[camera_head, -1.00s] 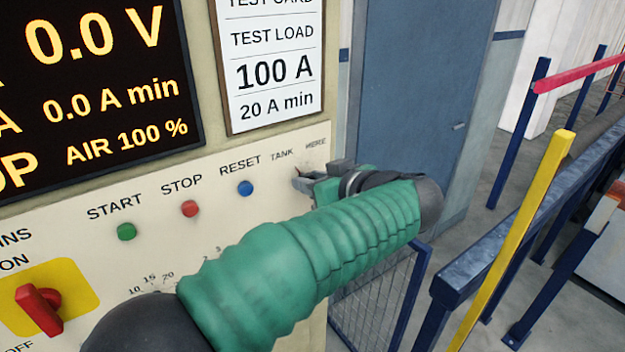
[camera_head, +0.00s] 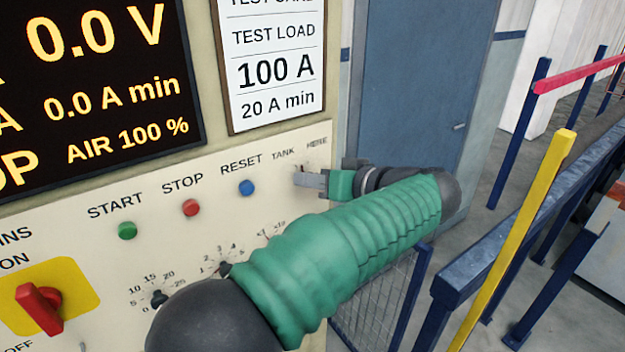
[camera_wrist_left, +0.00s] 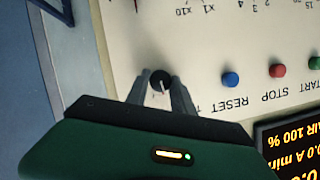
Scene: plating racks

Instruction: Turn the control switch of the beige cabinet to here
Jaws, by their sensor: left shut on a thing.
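The beige cabinet (camera_head: 60,222) fills the left of the head view. Its control switch, a small black round knob with a pale pointer line (camera_wrist_left: 160,81), shows in the left wrist view between my fingertips. My left gripper (camera_head: 302,178) reaches the panel just below the labels TANK and HERE (camera_head: 317,142). In the left wrist view my left gripper (camera_wrist_left: 161,86) is shut on the knob, one finger on each side. In the head view the fingers mostly hide the knob. My right gripper is in neither view.
START (camera_head: 127,231), STOP (camera_head: 190,207) and RESET (camera_head: 246,187) buttons lie left of the gripper. A red switch on a yellow plate (camera_head: 68,277) is at lower left. Small dials sit below the buttons. A blue fence and a yellow post (camera_head: 515,235) stand at right.

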